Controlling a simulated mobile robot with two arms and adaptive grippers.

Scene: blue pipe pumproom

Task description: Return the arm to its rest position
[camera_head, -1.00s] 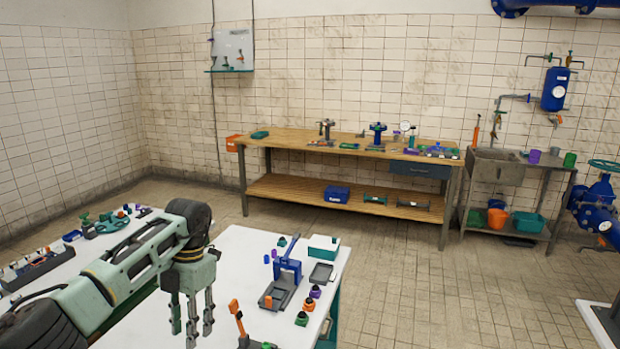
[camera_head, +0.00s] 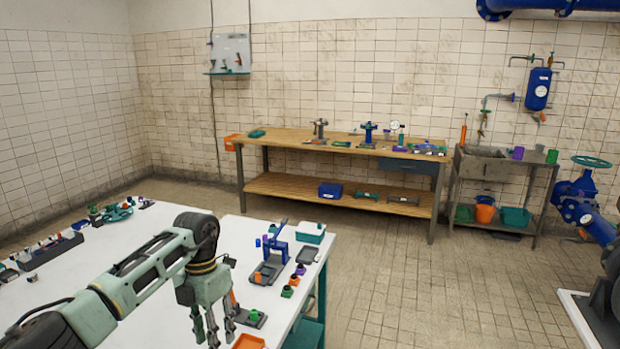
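My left arm comes in from the lower left and reaches over the white table (camera_head: 150,320). Its gripper (camera_head: 212,338) points down above the table, with its grey fingers apart and nothing seen between them. The fingertips are near the front part of the table, left of an orange tray (camera_head: 248,342). My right arm and gripper are not in view.
A blue press-like stand (camera_head: 273,255), a teal-and-white box (camera_head: 311,232) and small coloured parts stand near the table's right edge. A grey rack (camera_head: 50,250) is at left. A wooden workbench (camera_head: 290,140) stands along the back wall. The tiled floor between is clear.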

